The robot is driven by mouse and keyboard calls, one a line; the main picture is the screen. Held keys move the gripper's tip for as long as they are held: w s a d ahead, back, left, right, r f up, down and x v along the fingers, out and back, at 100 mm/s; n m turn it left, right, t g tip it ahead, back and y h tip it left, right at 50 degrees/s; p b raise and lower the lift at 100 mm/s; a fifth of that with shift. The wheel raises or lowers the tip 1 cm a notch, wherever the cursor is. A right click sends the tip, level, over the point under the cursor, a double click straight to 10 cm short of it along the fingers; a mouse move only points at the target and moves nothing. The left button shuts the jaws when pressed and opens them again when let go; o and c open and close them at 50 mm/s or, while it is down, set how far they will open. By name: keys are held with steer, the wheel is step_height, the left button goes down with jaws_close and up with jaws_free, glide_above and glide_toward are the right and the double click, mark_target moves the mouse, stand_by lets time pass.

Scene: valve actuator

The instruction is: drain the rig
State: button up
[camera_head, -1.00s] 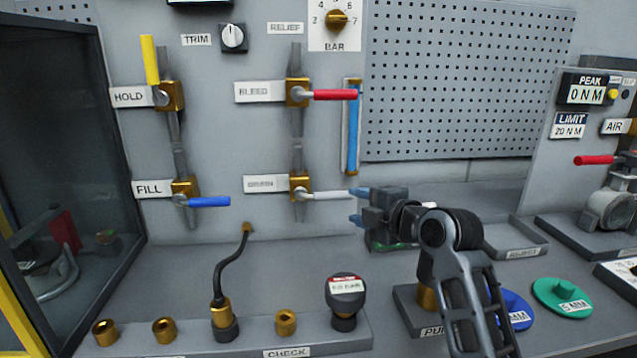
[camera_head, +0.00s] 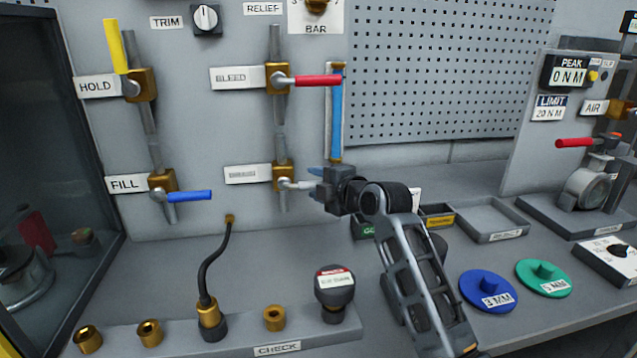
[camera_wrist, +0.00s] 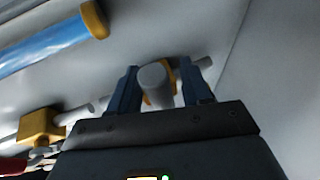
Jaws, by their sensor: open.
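The lower right valve (camera_head: 282,176) is brass with a pale grey lever (camera_head: 298,185) that points right; the label beside it is blurred. My gripper (camera_head: 316,180) is open at the lever's free end. In the wrist view the grey lever (camera_wrist: 156,82) shows end-on between the two dark blue fingers of my gripper (camera_wrist: 157,92), with brass behind it. Above, the bleed valve (camera_head: 278,78) has a red lever (camera_head: 318,80) pointing right. The sight tube (camera_head: 337,112) is filled blue; it also shows in the wrist view (camera_wrist: 45,45).
The hold valve's yellow lever (camera_head: 117,45) points up, and the fill valve's blue lever (camera_head: 188,196) points right. Blue (camera_head: 488,290) and green (camera_head: 543,277) discs lie at right.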

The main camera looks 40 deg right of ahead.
jaws_close()
stand_by(0.4)
